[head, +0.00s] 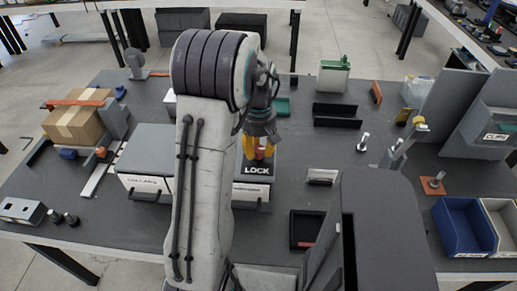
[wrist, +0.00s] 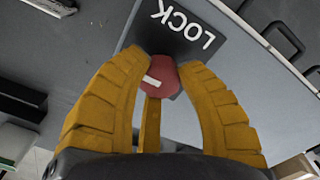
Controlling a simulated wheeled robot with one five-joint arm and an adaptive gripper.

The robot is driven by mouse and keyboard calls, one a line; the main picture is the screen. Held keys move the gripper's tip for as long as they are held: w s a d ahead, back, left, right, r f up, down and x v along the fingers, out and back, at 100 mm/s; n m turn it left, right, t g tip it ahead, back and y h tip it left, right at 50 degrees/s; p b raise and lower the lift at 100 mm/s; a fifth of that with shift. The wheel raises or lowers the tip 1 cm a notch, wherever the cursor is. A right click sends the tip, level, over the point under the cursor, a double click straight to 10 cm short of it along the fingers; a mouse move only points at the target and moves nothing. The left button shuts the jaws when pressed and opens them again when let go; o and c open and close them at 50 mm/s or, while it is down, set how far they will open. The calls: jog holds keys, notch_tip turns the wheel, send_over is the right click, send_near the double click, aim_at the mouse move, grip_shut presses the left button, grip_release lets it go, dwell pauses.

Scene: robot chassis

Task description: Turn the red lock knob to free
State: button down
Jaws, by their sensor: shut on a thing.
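The red lock knob (wrist: 157,78) sits on a dark plate marked LOCK (wrist: 187,28) in the wrist view. A short white mark shows on the knob's face and lies tilted in the picture. My gripper (wrist: 163,68) has its yellow fingers closed around the knob, one on each side, with a further finger below it. In the head view my gripper (head: 259,150) points down at the plate (head: 257,169), and a little red of the knob shows between the fingers. My arm hides part of the box that carries the plate.
A cardboard box (head: 76,123) stands at the left of the table. Blue and beige bins (head: 463,228) stand at the right. A black tray (head: 306,229) lies right of my arm. A green-topped container (head: 333,75) stands at the back.

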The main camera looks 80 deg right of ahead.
aim_at(259, 148)
dwell(0.4)
jog(key=c, duration=0.8)
grip_release()
notch_tip(259, 148, up, 12)
jog(key=shift+f, duration=0.1)
dwell(0.7)
